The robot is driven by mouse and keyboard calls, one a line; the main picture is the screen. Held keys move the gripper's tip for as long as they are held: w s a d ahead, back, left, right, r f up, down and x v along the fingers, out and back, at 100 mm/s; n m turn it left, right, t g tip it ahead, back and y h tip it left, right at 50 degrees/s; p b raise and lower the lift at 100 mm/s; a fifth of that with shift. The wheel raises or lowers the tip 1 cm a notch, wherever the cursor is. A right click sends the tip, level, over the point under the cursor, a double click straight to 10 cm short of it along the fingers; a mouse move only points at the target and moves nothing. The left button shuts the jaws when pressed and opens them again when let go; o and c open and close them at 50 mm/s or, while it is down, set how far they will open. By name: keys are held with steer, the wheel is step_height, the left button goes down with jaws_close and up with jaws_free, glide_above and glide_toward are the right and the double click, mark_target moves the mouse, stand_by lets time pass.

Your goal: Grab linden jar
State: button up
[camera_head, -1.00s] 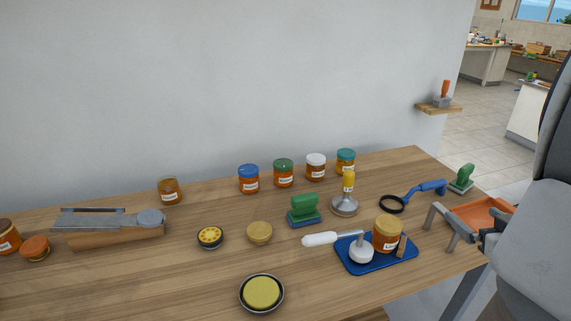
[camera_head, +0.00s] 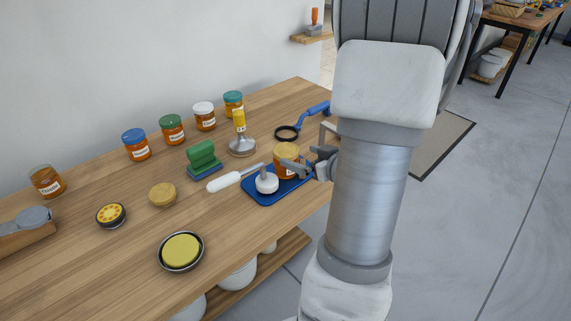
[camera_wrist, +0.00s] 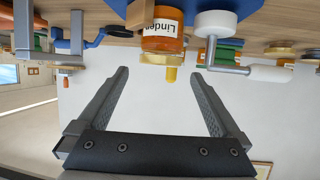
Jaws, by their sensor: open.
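The linden jar (camera_head: 287,151), amber with a yellow lid, stands on a blue tray (camera_head: 290,189). In the inverted wrist view the jar (camera_wrist: 163,42) shows a white "Linden" label, ahead of my gripper and roughly centred between its fingers. My gripper (camera_head: 307,162) is at the jar's right side in the head view, with one finger partly in front of the jar. In the wrist view my gripper (camera_wrist: 160,75) is open and empty. Whether a finger touches the jar cannot be told.
A yellow-handled stamp (camera_head: 241,140), a green brush (camera_head: 202,158) and several lidded jars stand behind. The table's front has free room.

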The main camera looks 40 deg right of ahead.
mark_target(290, 153)
steer(key=x, duration=0.3)
steer(key=b+x, duration=0.2)
steer(key=x, duration=0.3)
steer(key=shift+f, duration=0.2)
steer(key=shift+r, duration=0.15)
jaws_close()
